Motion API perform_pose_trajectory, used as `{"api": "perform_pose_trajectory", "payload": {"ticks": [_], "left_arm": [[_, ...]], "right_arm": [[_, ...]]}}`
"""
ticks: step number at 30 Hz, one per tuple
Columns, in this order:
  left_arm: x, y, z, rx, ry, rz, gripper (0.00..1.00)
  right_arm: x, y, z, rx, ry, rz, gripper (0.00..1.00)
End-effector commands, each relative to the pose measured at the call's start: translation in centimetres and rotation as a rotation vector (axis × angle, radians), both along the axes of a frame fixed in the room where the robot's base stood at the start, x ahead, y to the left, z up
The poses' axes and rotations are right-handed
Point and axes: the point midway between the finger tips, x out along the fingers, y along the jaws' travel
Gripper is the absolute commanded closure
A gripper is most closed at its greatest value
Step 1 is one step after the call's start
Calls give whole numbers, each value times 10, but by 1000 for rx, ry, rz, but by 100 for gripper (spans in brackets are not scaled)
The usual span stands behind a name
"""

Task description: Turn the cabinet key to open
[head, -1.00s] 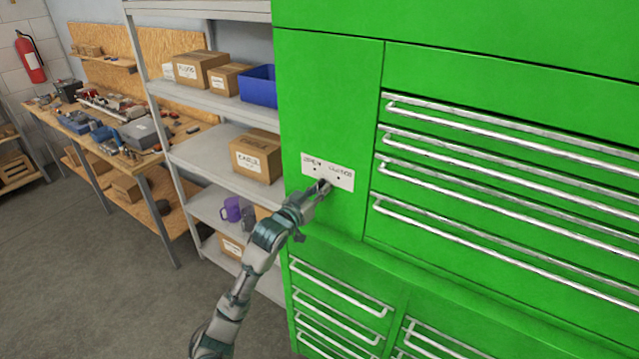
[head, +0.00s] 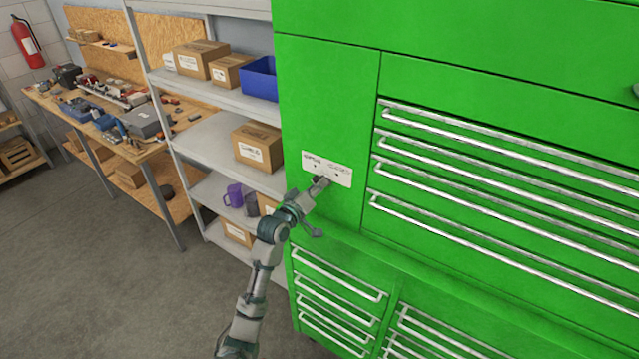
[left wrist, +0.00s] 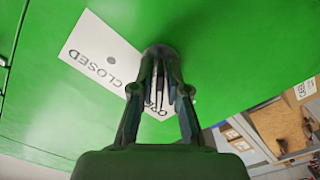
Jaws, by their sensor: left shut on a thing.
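The green cabinet (head: 430,60) has a white plate (head: 343,179) on its left panel, marked OPEN on the left and CLOSED on the right. The plate also shows in the left wrist view (left wrist: 93,43), tilted, with CLOSED readable and OPEN partly covered. My left gripper (head: 320,183) is at the plate's lower edge, between the two marks. In the left wrist view my left gripper (left wrist: 160,58) has its fingers closed together against the panel at the plate's edge. The key cannot be made out; the fingers hide what they grip. My right gripper is not in view.
Long metal drawer handles (head: 480,147) stand out right of the plate. A grey shelf (head: 215,140) with cardboard boxes and a blue bin (head: 259,79) stands close on the left. A cluttered workbench (head: 150,148) is farther left. The floor (head: 110,270) in front is clear.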

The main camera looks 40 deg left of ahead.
Motion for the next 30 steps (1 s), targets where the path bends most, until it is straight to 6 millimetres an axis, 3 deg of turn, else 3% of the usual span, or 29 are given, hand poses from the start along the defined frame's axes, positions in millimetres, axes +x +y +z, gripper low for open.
{"api": "perform_pose_trajectory", "payload": {"ticks": [17,18,20,30], "left_arm": [[-1,2,2,-29,-8,5,100],[-1,2,2,-29,-8,5,81],[0,2,2,-29,-8,4,67],[-3,0,0,-30,-5,2,67]], "right_arm": [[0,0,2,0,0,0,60],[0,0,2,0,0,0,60],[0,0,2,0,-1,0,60],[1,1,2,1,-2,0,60]]}}
